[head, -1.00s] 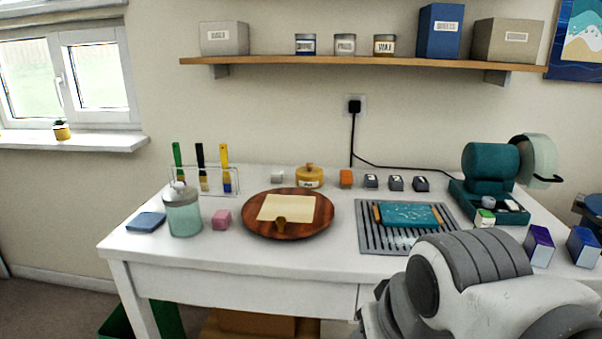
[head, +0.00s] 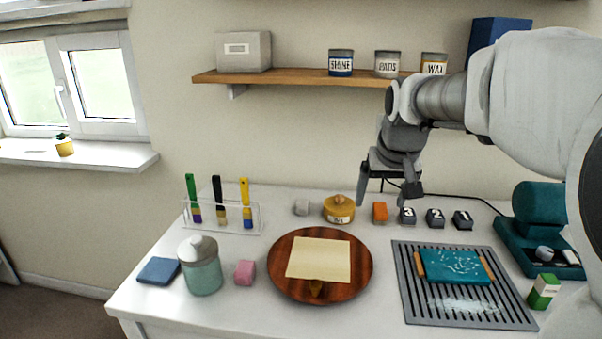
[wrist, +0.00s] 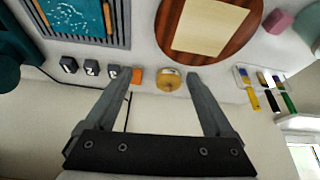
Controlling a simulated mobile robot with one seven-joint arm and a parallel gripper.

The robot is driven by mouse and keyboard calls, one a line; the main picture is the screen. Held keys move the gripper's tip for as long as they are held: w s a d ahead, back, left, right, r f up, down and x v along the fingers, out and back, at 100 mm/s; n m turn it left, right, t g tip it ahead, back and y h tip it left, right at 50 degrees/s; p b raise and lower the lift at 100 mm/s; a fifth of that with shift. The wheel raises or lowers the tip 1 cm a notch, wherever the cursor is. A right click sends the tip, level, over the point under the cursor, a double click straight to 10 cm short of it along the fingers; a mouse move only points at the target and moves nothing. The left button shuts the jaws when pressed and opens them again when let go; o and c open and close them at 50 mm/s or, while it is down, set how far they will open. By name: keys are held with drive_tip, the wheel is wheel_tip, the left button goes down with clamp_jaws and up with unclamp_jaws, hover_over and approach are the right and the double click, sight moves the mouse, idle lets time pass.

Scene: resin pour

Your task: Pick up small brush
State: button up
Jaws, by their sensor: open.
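Three brushes stand upright in a clear rack (head: 250,218) at the table's back left: a green-handled brush (head: 191,190), a black-handled brush (head: 217,190) and a yellow-handled brush (head: 244,192). I cannot tell which one is called small. In the wrist view the yellow brush (wrist: 254,99), black brush (wrist: 271,99) and green brush (wrist: 288,102) show at the right edge, outside my fingers. My gripper (head: 387,196) is open and empty, pointing down above the back of the table, well to the right of the rack. Its fingers also show in the wrist view (wrist: 160,78).
The shelf (head: 300,78) overhangs behind.

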drive_tip(key=w+d+p, duration=0.4)
drive_tip(key=w, duration=0.7)
drive_tip(key=m+p, duration=0.1)
drive_tip(key=p, duration=0.3)
approach(381, 207)
drive_tip(key=shift+g, duration=0.3)
drive_tip(key=x, duration=0.3)
drive_tip(key=a+x, duration=0.1)
drive_tip(key=x, duration=0.1)
drive_tip(key=shift+w, duration=0.25)
drive_tip(key=shift+d+x, duration=0.25)
drive_tip(key=shift+x, duration=1.05)
drive_tip(key=shift+d+x, duration=0.25)
drive_tip(key=shift+x, duration=1.05)
drive_tip(key=shift+w, duration=0.1)
drive_tip(key=shift+r, duration=0.1)
clamp_jaws()
